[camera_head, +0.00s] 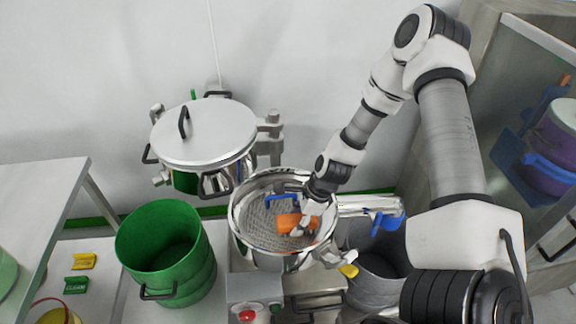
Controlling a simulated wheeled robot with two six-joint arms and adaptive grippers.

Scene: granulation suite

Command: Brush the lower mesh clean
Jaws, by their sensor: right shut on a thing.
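The mesh (258,222) is a grey perforated surface inside a round, shiny steel bowl (236,203) near the middle of the head view. My right gripper (301,226) reaches down into the bowl from the upper right. It is shut on an orange block-like brush (287,221), which is at the mesh on the bowl's right side. Whether its bristles touch the mesh cannot be made out. A blue bar (279,197) shows just behind the brush. My gripper and forearm hide part of the mesh and the right rim. My left gripper is out of view.
A green bucket (138,243) is at left, a grey bucket (376,268) at right. A red button (247,315) is in front. Yellow and green tags (76,285) lie at far left.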

